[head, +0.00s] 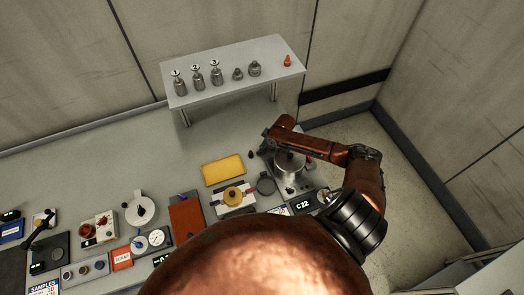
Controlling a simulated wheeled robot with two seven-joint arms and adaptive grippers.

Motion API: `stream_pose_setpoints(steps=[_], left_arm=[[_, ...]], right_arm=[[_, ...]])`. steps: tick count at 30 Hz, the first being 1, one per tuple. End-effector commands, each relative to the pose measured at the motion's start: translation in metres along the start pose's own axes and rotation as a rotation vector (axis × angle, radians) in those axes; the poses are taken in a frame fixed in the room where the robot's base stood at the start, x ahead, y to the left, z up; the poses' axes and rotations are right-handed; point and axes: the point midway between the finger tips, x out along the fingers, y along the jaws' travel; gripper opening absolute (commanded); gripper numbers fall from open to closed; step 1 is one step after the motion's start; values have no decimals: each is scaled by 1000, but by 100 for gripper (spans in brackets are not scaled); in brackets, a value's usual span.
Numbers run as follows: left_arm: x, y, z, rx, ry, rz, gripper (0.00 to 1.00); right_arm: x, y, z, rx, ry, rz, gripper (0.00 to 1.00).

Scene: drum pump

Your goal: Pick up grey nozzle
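No part is clearly recognisable as the grey nozzle. Small grey metal pieces, a shorter one (237,74) and a wider one (254,69), stand on the raised shelf (230,88). A small dark piece (251,155) lies on the bench beside the wrist of my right arm. My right arm reaches in from the lower right, and its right gripper (272,136) is at the far end, over the bench by a round grey metal vessel (289,167). Its fingers are too small and dark to read. My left gripper is out of view.
Several numbered metal bottles (198,78) and a small red-orange piece (287,61) stand on the shelf. The bench's back left is clear.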

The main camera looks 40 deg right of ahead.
Motion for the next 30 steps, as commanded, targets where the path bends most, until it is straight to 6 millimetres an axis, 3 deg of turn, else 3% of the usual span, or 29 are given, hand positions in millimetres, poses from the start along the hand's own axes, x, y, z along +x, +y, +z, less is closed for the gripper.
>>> stream_pose_setpoints(steps=[11,17,20,30], left_arm=[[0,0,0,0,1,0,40],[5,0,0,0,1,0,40],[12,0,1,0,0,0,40],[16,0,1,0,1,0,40]], right_arm=[[-1,0,0,0,0,0,9],[-12,1,-4,-3,0,1,9],[-27,2,-11,-4,2,3,9],[-98,-51,-7,-5,-3,-1,9]])
